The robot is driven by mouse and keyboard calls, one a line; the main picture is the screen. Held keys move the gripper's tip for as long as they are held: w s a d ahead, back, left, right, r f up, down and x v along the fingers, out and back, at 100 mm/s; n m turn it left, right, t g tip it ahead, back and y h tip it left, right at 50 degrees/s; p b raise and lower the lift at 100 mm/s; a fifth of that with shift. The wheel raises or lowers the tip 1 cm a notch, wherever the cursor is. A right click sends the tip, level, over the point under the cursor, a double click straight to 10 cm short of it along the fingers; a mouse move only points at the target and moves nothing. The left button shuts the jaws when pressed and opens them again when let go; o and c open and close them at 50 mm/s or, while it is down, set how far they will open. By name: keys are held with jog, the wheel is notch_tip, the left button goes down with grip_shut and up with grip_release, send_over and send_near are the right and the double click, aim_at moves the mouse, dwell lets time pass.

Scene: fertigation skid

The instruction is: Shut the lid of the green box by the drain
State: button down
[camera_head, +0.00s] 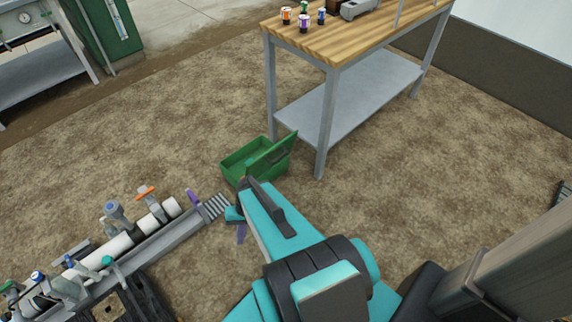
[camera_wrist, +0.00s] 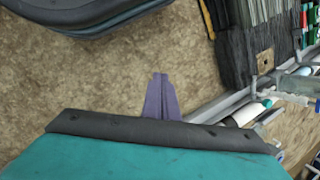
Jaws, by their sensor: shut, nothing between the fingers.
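The green box (camera_head: 232,172) stands on the brown floor in the middle of the head view, just beyond the drain grate (camera_head: 217,206). Its lid (camera_head: 275,150) is open, tilted up along the box's right side. My forearm hides part of the box's near end. My gripper (camera_head: 241,234) is on the near side of the box, apart from it, beside the grate's end. In the wrist view my gripper's purple fingers (camera_wrist: 160,80) are together and empty, with bare floor behind them. The box does not show in the wrist view.
A pipe run with valves (camera_head: 115,212) lies at the lower left, left of my gripper. A wooden-topped workbench (camera_head: 345,35) with grey legs stands behind and right of the box, one leg close to the lid. Open floor lies left of the box.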

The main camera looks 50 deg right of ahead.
jog(key=w+d+m+t+b, duration=0.3)
jog(key=d, duration=0.6)
jog(key=w+d+m+t+b, duration=0.3)
jog(key=d, duration=0.5)
jog(key=s+d+r+m+t+h+b, duration=0.2)
jog(key=d+r+m+b, duration=0.1)
jog(key=d, duration=0.7)
jog(key=s+d+r+m+t+h+b, duration=0.2)
jog(key=d+r+m+h+b, duration=0.1)
jog(key=d, duration=0.8)
jog(key=shift+s, duration=0.35)
jog(key=shift+w+f+b, duration=0.15)
jog(key=shift+f+b, duration=0.15)
jog(key=shift+b, duration=0.25)
